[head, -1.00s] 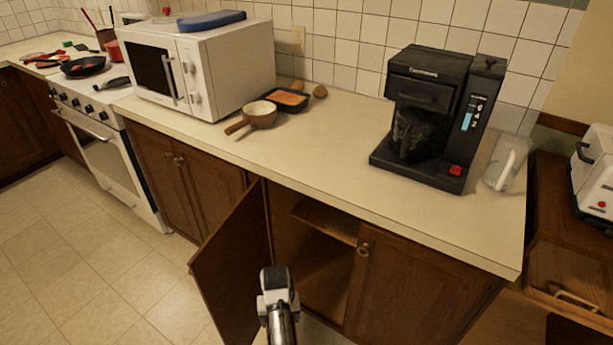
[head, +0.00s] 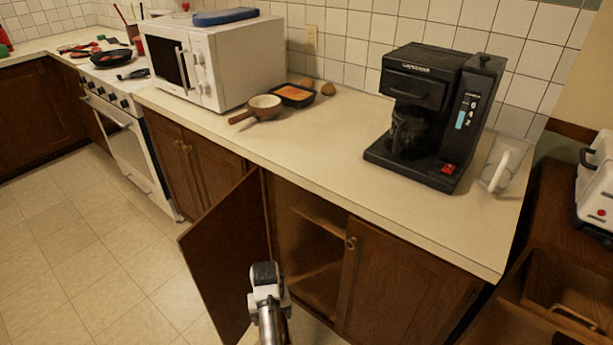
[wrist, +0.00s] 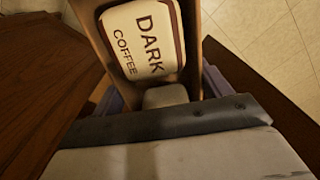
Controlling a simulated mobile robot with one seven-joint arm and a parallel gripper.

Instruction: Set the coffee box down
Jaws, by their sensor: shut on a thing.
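The coffee box (wrist: 140,38) shows in the wrist view, brown with a white label reading "DARK COFFEE". My gripper (wrist: 165,98) is shut on it, with a finger on each side of the box. The box's far end runs out of the top of the wrist view. In the head view my wrist (head: 267,290) is low in front of the open lower cabinet (head: 312,255). The fingers and the box are hidden there behind my arm.
The open cabinet door (head: 228,255) stands out left of my arm; a closed door (head: 405,290) is to the right. The counter's front middle is clear.

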